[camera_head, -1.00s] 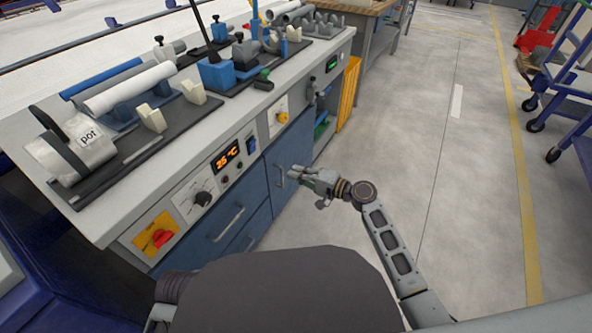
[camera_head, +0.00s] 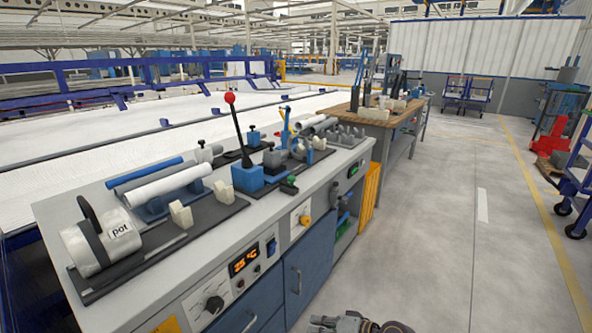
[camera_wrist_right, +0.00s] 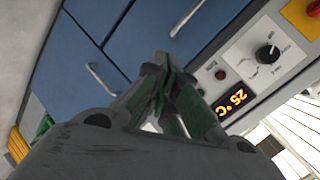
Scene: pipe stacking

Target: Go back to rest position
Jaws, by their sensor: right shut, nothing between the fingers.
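My right gripper (camera_head: 340,323) shows only in part at the bottom edge of the head view, low in front of the workbench (camera_head: 235,232). In the right wrist view my right gripper (camera_wrist_right: 165,72) is shut, its fingertips together with nothing between them. It points at the blue cabinet front (camera_wrist_right: 140,30) and is apart from the pipes. My left gripper is in neither view.
The bench holds a white pot (camera_head: 90,245), a white pipe (camera_head: 168,185), a blue pipe (camera_head: 145,172) and a lever with a red knob (camera_head: 230,98). Open floor (camera_head: 430,230) lies to the right. A wooden table (camera_head: 385,118) stands behind.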

